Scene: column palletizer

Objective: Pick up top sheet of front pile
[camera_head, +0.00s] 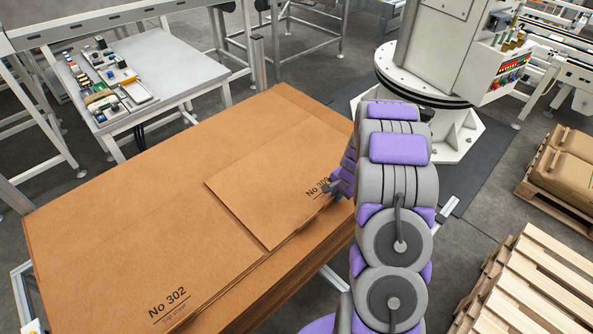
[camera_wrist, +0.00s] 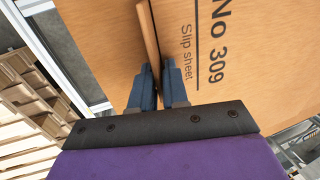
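A brown slip sheet marked No 309 (camera_head: 270,190) lies over the right part of a large brown pile in the head view. The larger sheet marked No 302 (camera_head: 130,225) shows beside and around it. In the wrist view, sheet No 309 (camera_wrist: 255,75) fills the upper right, with a narrow upright lip (camera_wrist: 148,35) running down between my fingers. My gripper (camera_wrist: 159,75) has its two dark fingers close together, one on each side of this lip, and appears shut on it. In the head view, my gripper (camera_head: 335,188) is at the sheet's right edge, partly hidden by my arm.
A grey table (camera_head: 165,65) with small parts stands behind the pile. A white column machine (camera_head: 430,80) stands at the back right. Wooden pallets (camera_head: 535,285) lie at the right, and one carries brown sacks (camera_head: 565,165). Some grey floor is clear between the machine and the pallets.

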